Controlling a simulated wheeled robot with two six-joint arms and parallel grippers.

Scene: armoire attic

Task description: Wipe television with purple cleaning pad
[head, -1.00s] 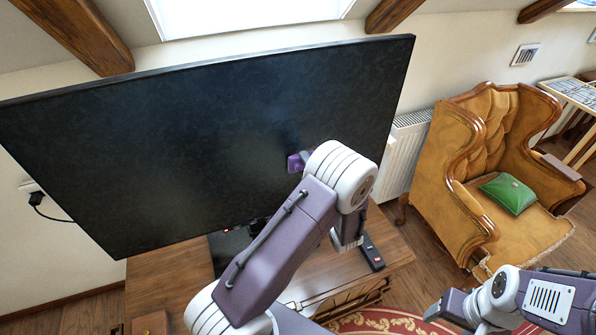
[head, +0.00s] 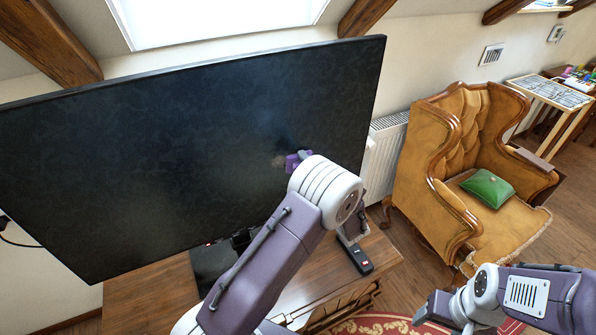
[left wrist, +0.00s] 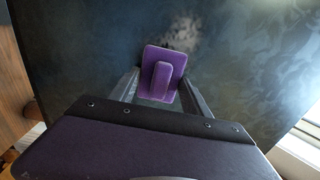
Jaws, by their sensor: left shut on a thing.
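The television (head: 180,150) is a large dark screen standing on a wooden cabinet, its surface mottled with a dusty film. The purple cleaning pad (left wrist: 163,75) has a raised handle and sits against the screen in the left wrist view. It also shows in the head view (head: 292,162), near the right part of the screen. My left gripper (left wrist: 160,92) is shut on the pad's handle; in the head view the arm mostly hides its fingers. A pale smudge shows on the screen just beside the pad. My right gripper (head: 425,310) is low at the right, away from the television; its jaws are unclear.
A tan armchair (head: 440,185) with a green cushion (head: 487,188) stands to the right. A white radiator (head: 385,150) is behind the screen's right edge. A patterned red rug lies below.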

